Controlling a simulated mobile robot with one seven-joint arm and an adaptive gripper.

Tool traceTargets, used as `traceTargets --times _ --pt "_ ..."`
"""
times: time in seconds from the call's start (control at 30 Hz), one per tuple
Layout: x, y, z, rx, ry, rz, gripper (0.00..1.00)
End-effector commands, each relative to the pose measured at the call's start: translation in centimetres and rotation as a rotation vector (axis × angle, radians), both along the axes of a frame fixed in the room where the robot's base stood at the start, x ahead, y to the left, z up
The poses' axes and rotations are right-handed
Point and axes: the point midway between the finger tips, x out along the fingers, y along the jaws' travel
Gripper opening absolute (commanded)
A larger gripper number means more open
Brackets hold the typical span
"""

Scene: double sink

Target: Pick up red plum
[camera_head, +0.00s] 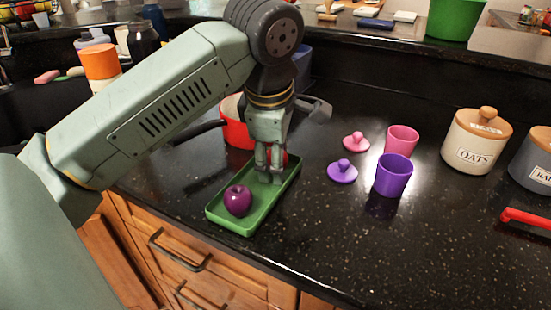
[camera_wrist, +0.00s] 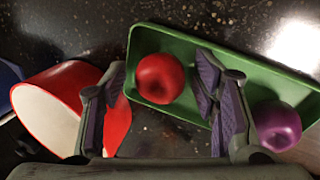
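The red plum (camera_wrist: 160,78) lies in the green tray (camera_wrist: 190,42), near one end. In the wrist view it sits between my two fingertips, with a gap on each side. My gripper (camera_wrist: 161,75) is open and empty, pointing down. In the head view my gripper (camera_head: 269,178) is over the far end of the tray (camera_head: 240,226), and its fingers mostly hide the red plum; only a bit of red shows beside them. A purple plum (camera_head: 238,201) lies at the tray's near end, also seen in the wrist view (camera_wrist: 278,125).
A red pot (camera_head: 237,133) with a white inside and dark handle stands close behind the tray.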

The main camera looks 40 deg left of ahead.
Motion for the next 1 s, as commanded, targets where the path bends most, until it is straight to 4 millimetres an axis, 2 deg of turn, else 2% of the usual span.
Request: traceTargets --times 0.07,0.63,1.0 --pt "0.00 0.00 0.02 0.000 0.000 0.000 0.47" --pt "0.00 -0.01 0.04 0.000 0.000 0.000 0.09" --pt "0.20 -0.19 0.40 0.001 -0.001 -0.002 0.08"
